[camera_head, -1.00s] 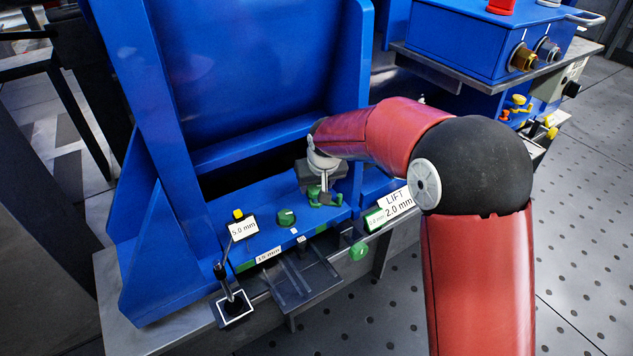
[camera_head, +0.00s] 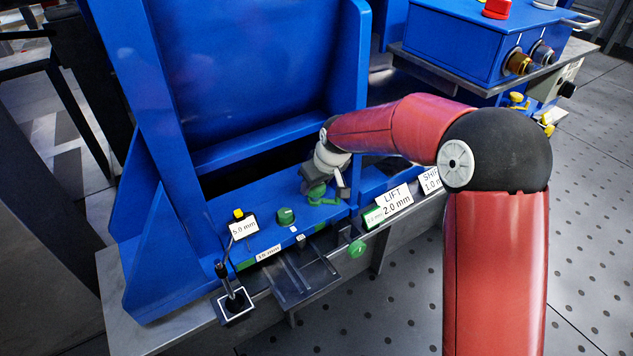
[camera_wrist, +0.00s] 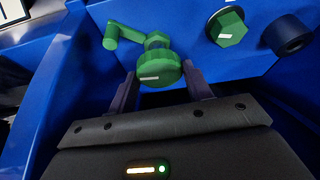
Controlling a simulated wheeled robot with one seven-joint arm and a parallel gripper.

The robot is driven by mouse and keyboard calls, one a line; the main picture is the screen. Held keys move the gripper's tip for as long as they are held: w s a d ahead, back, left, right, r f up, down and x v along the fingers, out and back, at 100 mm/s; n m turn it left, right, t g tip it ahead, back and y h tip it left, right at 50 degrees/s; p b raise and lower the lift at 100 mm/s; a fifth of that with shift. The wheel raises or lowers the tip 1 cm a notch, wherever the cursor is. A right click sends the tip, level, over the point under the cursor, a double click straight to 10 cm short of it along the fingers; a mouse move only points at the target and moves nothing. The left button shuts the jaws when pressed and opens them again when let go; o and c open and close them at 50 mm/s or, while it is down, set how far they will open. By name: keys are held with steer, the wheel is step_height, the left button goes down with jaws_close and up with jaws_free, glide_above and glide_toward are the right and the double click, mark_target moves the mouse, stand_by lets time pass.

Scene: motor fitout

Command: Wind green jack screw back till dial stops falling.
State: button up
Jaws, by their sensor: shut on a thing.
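A green screw with a round knob and a side arm (camera_head: 322,198) stands on the blue base, near its right end. In the wrist view its green knob (camera_wrist: 160,68) carries a white mark and sits between both dark fingers. My gripper (camera_head: 319,186) is shut on this knob and tilted; the fingers show better in the wrist view (camera_wrist: 161,76). A dial-like gauge with a yellow top (camera_head: 239,213) and a card reading about 5.0 mm (camera_head: 243,228) stands to the left. The gripper hides part of the screw in the head view.
A LIFT 2.0 mm card (camera_head: 393,200) stands to the right. Tall blue plates flank the base.

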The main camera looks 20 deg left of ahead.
steer(key=o, duration=1)
steer(key=shift+p+v, duration=0.35)
steer(key=shift+v, duration=3.55)
